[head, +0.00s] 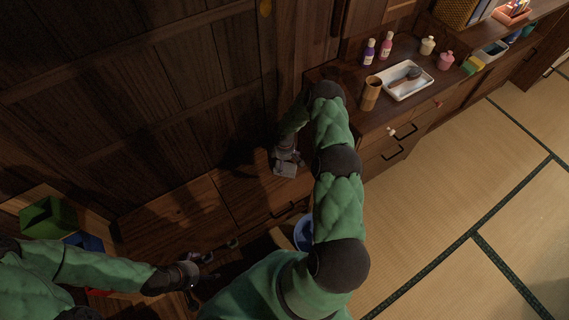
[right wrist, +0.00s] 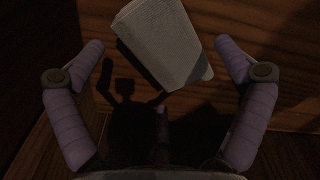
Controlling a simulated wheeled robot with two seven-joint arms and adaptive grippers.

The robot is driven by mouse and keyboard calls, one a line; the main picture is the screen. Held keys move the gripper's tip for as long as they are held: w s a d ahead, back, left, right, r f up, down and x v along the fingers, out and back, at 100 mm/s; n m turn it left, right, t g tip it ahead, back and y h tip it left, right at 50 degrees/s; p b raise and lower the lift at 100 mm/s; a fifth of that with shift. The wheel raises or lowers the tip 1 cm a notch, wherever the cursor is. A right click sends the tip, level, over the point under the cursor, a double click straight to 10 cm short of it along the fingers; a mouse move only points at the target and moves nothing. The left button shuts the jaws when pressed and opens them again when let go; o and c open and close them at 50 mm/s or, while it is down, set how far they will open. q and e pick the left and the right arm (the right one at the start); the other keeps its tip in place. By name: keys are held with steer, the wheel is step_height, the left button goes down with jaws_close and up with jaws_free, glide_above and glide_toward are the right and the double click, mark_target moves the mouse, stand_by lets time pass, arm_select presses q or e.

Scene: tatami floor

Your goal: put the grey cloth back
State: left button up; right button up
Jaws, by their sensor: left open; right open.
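The grey cloth (right wrist: 165,40) is a pale folded piece on a brown wooden surface in the right wrist view. It lies at a tilt beyond and between the spread fingers of my right gripper (right wrist: 160,58), with no visible finger contact. In the head view a pale grey patch (head: 286,170), apparently the cloth, shows just below my right gripper (head: 285,154) on the low wooden cabinet. My right gripper is open and empty. My left gripper (head: 203,270) is open and empty at the lower left, away from the cloth.
A higher cabinet (head: 437,105) at the right holds a white tray (head: 394,91), a wooden cup (head: 371,93), bottles and jars. A green bin (head: 46,217) and blue bin (head: 88,243) stand at left. A blue container (head: 302,234) is partly hidden by my arm. The low cabinet top (head: 178,222) has clear room.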

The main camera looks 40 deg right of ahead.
mark_target(285, 164)
step_height(285, 164, up, 10)
steer(key=f+p, duration=0.1)
steer(key=p, duration=0.3)
steer(key=s+a+r+m+y, duration=0.15)
steer(key=s+a, duration=0.25)
steer(key=a, duration=0.7)
steer(key=s+a+f+m+y, duration=0.1)
steer(key=s+a+m+y, duration=0.15)
steer(key=a, duration=0.75)
steer(key=s+a+r+m, duration=0.2)
steer(key=s+a+m, duration=0.1)
steer(key=s+a, duration=0.2)
steer(key=s+a+r+m, duration=0.3)
steer(key=s+a, duration=0.2)
steer(key=s, duration=0.4)
steer(key=shift+s+a, duration=0.15)
steer(key=shift+s, duration=0.1)
steer(key=shift+r+p, duration=0.55)
steer(key=shift+r, duration=0.15)
